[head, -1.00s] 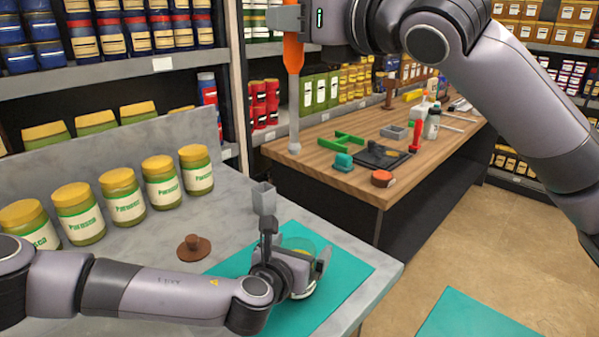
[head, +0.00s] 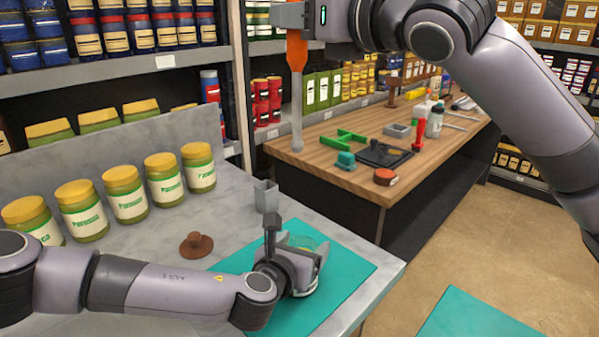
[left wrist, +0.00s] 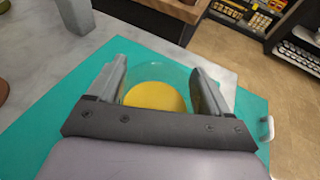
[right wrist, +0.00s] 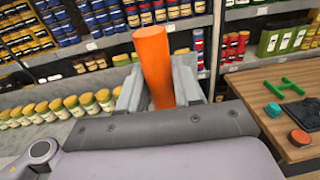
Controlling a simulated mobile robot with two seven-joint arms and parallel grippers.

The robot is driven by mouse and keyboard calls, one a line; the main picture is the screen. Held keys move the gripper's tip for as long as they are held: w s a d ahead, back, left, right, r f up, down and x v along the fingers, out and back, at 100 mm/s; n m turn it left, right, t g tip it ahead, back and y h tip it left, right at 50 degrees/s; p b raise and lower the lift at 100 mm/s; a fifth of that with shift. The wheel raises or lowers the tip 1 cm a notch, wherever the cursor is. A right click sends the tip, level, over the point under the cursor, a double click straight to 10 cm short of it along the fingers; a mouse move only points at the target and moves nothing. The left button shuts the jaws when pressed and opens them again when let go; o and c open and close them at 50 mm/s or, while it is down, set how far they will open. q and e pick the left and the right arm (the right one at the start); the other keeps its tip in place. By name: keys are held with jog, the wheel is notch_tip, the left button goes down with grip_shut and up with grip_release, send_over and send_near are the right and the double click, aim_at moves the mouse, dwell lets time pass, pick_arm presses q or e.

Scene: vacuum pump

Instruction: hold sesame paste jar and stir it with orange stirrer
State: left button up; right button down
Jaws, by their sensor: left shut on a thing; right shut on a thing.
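The sesame paste jar (head: 303,241) is clear glass and stands on the teal mat (head: 345,262) on the grey counter. My left gripper (head: 296,262) is shut around it, largely hiding it in the head view. In the left wrist view the jar (left wrist: 157,97) is open, with yellow-brown paste inside, between the two fingers (left wrist: 158,90). My right gripper (head: 290,18) is shut on the orange stirrer's handle (head: 296,50), high above the counter. The stirrer hangs upright, its grey shaft pointing down, above and apart from the jar. The handle (right wrist: 154,62) also shows in the right wrist view.
Several yellow-lidded jars (head: 126,196) line the counter's back left. A brown knobbed lid (head: 196,244) and a grey square container (head: 266,196) stand near the mat. A wooden table (head: 345,180) with tools is behind. Shelves stand at the back.

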send_over(300, 133)
jog(key=w, duration=0.1)
notch_tip(300, 133, down, 7)
jog(key=shift+d+r, duration=0.1)
jog(key=f, duration=0.6)
jog(key=s+f, duration=0.1)
jog(key=f, duration=0.2)
notch_tip(300, 133, down, 11)
dwell(0.4)
dwell(0.8)
jog(key=shift+s+a, duration=0.6)
jog(key=shift+d, duration=0.1)
